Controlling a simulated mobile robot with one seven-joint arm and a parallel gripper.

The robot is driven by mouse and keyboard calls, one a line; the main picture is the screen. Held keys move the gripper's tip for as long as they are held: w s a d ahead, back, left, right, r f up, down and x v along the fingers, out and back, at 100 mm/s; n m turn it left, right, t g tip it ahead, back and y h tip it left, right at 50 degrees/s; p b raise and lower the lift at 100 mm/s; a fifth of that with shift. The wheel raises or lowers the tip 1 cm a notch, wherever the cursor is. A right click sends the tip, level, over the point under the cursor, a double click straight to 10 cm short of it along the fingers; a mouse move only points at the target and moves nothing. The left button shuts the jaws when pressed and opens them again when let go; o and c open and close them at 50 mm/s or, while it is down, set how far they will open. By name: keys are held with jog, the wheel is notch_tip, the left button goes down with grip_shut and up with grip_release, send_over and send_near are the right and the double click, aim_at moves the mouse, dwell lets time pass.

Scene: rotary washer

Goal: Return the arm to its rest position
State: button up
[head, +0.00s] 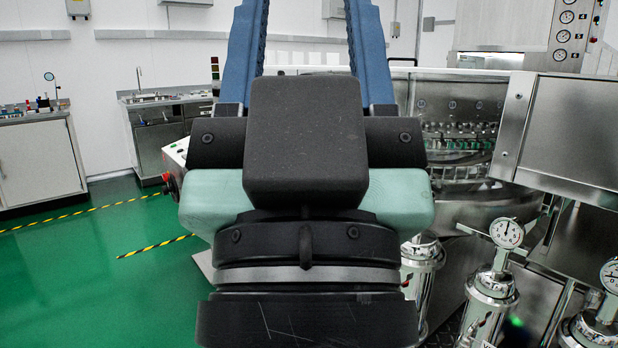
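My gripper (303,30) fills the middle of the head view, seen from behind. Its two blue fingers stand wide apart and run up to the top edge, which cuts off the tips. Nothing shows held between the parts of the fingers in view. My black and pale green wrist (307,215) lies below the fingers and covers the centre of the view. The rest of my arm is out of view or hidden.
The steel rotary washer (585,130) stands close on the right, with gauge-topped cylinders (492,297) in front. A sink counter (160,130) and white cabinet (40,165) stand at the left wall. Green floor (90,270) is open at left.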

notch_tip(320, 180, up, 32)
jog(key=p, duration=2.9)
jog(key=shift+f, duration=0.15)
dwell(3.2)
